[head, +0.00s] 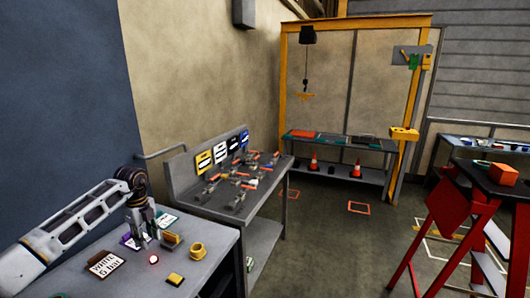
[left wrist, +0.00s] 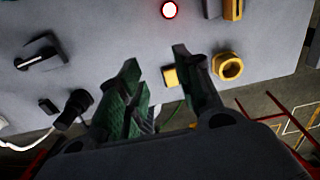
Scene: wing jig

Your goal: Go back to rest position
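My left arm reaches in from the left in the head view. My left gripper (head: 147,236) hangs fingers down over the grey bench (head: 215,264). In the left wrist view the gripper (left wrist: 156,60) has its dark green-padded fingers apart, with nothing held between them. A small yellow block (left wrist: 170,78) shows on the bench beyond the gap. My right gripper is in neither view.
Around the left gripper are a yellow ring (head: 197,250), a red light (head: 153,260) and a label plate (head: 103,266). A second bench (head: 262,195) with several tools stands behind. A red trestle (head: 450,205) stands at right. The floor between is mostly clear.

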